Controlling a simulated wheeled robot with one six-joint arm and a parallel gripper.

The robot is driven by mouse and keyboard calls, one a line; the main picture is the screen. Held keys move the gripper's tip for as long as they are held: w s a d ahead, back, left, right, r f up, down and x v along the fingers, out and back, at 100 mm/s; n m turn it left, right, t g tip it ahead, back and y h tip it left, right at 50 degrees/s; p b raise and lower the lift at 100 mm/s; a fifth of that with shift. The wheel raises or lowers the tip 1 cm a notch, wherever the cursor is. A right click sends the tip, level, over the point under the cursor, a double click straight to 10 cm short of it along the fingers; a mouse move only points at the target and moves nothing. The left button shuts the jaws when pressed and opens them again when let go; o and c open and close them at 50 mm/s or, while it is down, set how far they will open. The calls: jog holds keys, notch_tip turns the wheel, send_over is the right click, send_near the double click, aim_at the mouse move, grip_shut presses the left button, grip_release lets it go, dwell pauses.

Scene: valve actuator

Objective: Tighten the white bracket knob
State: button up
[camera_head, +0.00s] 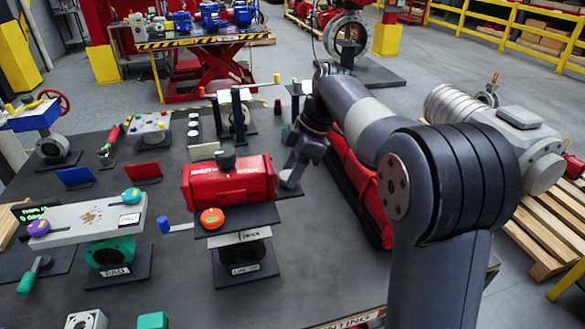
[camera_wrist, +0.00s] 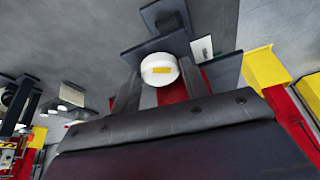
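The white bracket knob (camera_wrist: 160,70) is a round white cap with a yellow label, set against a dark bracket plate (camera_wrist: 158,44) in the wrist view. My gripper (camera_wrist: 160,84) has its two dark fingers on either side of the knob, with almost no gap showing; I cannot tell if they press on it. In the head view my gripper (camera_head: 293,165) points down just right of the red actuator (camera_head: 228,182). A pale round part (camera_head: 291,179) shows at its fingertips there, largely hidden by the fingers.
The dark table (camera_head: 180,270) holds several valve fixtures. The red actuator with an orange knob (camera_head: 212,218) stands close left of my gripper. A long red object (camera_head: 358,190) lies under my arm. Thin upright posts (camera_head: 237,115) stand behind.

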jog(key=c, duration=0.5)
jog(key=shift+s+m+t+b, duration=0.1)
jog(key=shift+m+t+b, duration=0.45)
jog(key=shift+m, duration=0.85)
jog(key=shift+s+m+t+b, duration=0.1)
jog(key=shift+m+t+b, duration=0.35)
jog(key=shift+m, duration=0.95)
jog(key=o, duration=1)
jog(key=shift+c, duration=0.2)
jog(key=shift+h, duration=0.3)
